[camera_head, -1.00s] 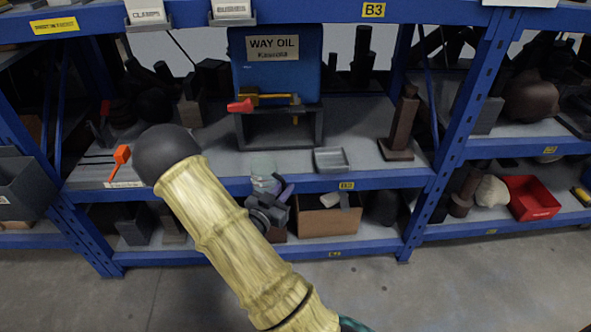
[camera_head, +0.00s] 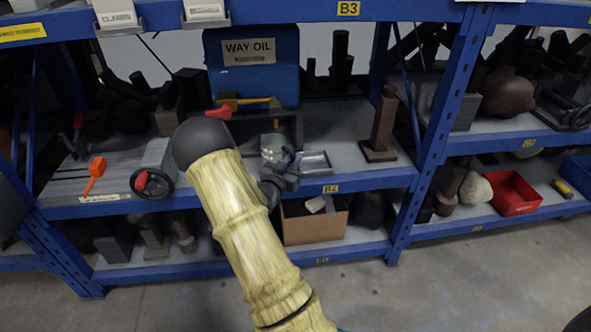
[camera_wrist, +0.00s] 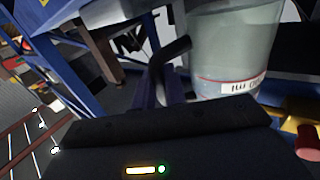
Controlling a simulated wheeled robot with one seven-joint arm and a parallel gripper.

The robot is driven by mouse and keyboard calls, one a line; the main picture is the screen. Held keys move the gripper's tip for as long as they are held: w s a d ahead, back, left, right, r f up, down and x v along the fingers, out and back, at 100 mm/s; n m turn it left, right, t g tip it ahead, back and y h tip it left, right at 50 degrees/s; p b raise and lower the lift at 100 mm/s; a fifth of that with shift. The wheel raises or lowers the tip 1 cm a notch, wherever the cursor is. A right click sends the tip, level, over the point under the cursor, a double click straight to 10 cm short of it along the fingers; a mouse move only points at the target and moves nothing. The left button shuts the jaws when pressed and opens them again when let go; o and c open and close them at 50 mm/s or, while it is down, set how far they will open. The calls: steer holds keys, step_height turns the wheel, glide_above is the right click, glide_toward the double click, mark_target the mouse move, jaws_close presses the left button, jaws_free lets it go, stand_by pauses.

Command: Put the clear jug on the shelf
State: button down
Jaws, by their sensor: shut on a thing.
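The clear jug (camera_head: 272,144) is small and partly hidden behind my arm in the head view. In the wrist view the jug (camera_wrist: 235,45) is large and see-through, with a red line and a white label near its base. My gripper (camera_head: 290,158) is shut on the jug's dark handle, and it also shows in the wrist view (camera_wrist: 172,85). The jug appears upright at the front of the middle shelf (camera_head: 345,140). I cannot tell whether its base touches the shelf.
A grey tray (camera_head: 315,162) is just right of the jug. A blue way-oil container (camera_head: 252,75) stands behind on a dark stand. A brown post (camera_head: 382,125) stands further right. A handwheel part (camera_head: 152,182) and orange tool (camera_head: 95,175) are left. Bare shelf lies between tray and post.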

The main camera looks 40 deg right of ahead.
steer(key=shift+w+d, duration=0.25)
steer(key=shift+d, duration=0.15)
steer(key=shift+w+d+f+b, duration=0.1)
steer(key=shift+d+f+b, duration=0.15)
steer(key=shift+f, duration=0.3)
steer(key=shift+w+d+f+b, duration=0.1)
steer(key=shift+f+b, duration=0.25)
steer(key=shift+f, duration=0.25)
steer(key=shift+d+f+b, duration=0.2)
steer(key=shift+f+b, duration=0.1)
steer(key=shift+f, duration=0.25)
steer(key=shift+f, duration=0.1)
steer(key=shift+f, duration=0.1)
steer(key=c, duration=1.5)
jaws_free()
steer(key=shift+o, duration=0.2)
